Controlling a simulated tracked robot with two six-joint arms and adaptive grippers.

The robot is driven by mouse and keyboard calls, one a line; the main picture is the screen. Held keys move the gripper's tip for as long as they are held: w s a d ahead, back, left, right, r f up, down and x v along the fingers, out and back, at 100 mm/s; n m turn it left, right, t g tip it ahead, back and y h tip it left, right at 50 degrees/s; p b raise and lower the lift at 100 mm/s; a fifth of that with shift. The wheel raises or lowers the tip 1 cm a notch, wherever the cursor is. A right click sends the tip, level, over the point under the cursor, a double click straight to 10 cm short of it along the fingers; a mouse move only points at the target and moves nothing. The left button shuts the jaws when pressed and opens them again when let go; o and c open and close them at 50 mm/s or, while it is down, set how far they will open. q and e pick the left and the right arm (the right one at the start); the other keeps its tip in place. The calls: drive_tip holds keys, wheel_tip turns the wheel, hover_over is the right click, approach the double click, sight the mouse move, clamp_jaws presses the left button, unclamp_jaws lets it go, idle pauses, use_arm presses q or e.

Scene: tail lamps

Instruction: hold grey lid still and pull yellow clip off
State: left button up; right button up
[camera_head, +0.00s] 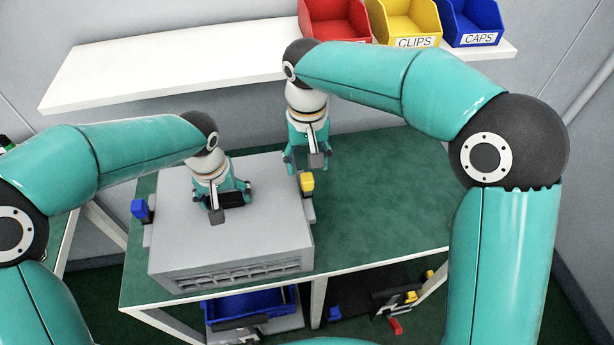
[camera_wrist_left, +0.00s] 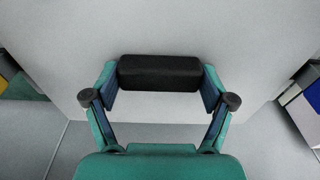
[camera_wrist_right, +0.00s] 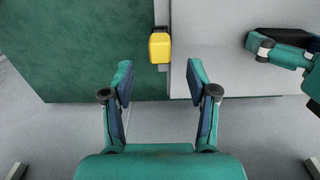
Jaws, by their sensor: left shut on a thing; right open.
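The grey lid (camera_head: 265,215) is the top of a grey box on the green table. A black handle block (camera_wrist_left: 160,73) stands on the lid. My left gripper (camera_head: 222,200) is shut on this black handle, with a finger on each side in the left wrist view. The yellow clip (camera_head: 307,183) is on the box's right side; it also shows in the right wrist view (camera_wrist_right: 160,47), ahead of the fingers. My right gripper (camera_head: 306,165) is open and empty, just behind the yellow clip in the head view and apart from it.
A blue clip (camera_head: 140,208) is on the box's left side. A white shelf (camera_head: 180,70) at the back holds red (camera_head: 335,22), yellow (camera_head: 405,22) and blue (camera_head: 472,22) bins. The green table (camera_head: 390,200) is clear right of the box. A blue crate (camera_head: 250,305) is below.

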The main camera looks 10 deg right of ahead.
sight(307, 177)
wheel_tip(307, 177, down, 7)
drive_tip(key=shift+r, duration=0.15)
clamp_jaws()
idle(0.6)
